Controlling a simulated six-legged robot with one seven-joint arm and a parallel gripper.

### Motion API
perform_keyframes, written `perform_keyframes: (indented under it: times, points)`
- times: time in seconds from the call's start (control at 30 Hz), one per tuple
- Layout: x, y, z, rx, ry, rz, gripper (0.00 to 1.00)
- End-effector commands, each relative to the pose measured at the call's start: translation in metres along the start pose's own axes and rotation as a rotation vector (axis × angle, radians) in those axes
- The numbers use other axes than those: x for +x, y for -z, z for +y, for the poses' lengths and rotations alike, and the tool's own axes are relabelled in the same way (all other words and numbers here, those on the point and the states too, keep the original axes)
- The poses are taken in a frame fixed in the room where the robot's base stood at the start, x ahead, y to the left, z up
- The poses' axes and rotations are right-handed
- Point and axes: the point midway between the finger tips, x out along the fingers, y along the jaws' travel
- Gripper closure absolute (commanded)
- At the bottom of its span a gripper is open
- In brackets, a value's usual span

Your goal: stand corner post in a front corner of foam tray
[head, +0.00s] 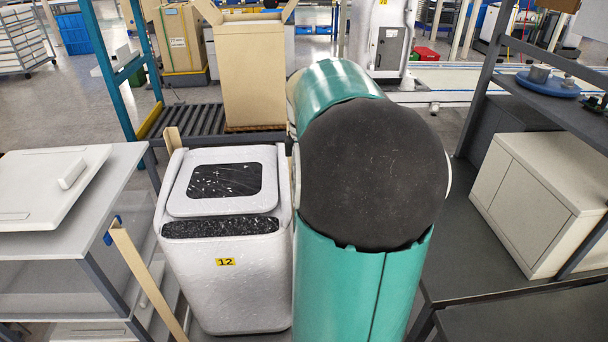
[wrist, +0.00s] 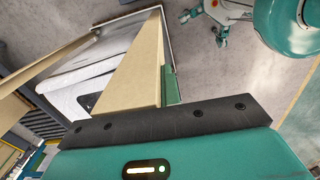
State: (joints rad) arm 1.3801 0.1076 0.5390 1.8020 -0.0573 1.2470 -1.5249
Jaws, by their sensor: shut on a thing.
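My gripper (wrist: 162,102) is shut on a beige corner post (wrist: 137,70) in the wrist view. The post runs from the jaws down toward the floor, its far end near a corner of a thin pale rim (wrist: 125,17) that looks like the foam tray. I cannot tell whether it touches. In the head view my teal arm hides the gripper and held post. A white speckled unit (head: 228,270) labelled 12 stands left of my arm; it also shows in the wrist view (wrist: 62,85). Another beige post (head: 146,280) rises at its front left, and one (head: 172,138) behind.
A grey bench (head: 60,240) with a white panel (head: 50,185) stands close on the left. A tall open carton (head: 252,75) sits behind on a roller conveyor (head: 192,122). A dark shelf with a white cabinet (head: 540,200) is on the right.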

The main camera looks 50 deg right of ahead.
Motion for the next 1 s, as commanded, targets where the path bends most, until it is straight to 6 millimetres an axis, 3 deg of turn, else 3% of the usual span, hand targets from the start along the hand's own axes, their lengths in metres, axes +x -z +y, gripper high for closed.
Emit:
perform_keyframes:
  times: [0.27, 1.0]
  points:
    - [0.005, -0.004, -0.002, -0.021, 0.002, -0.002, 1.00]
    - [0.057, -0.003, -0.002, -0.021, 0.002, -0.001, 1.00]
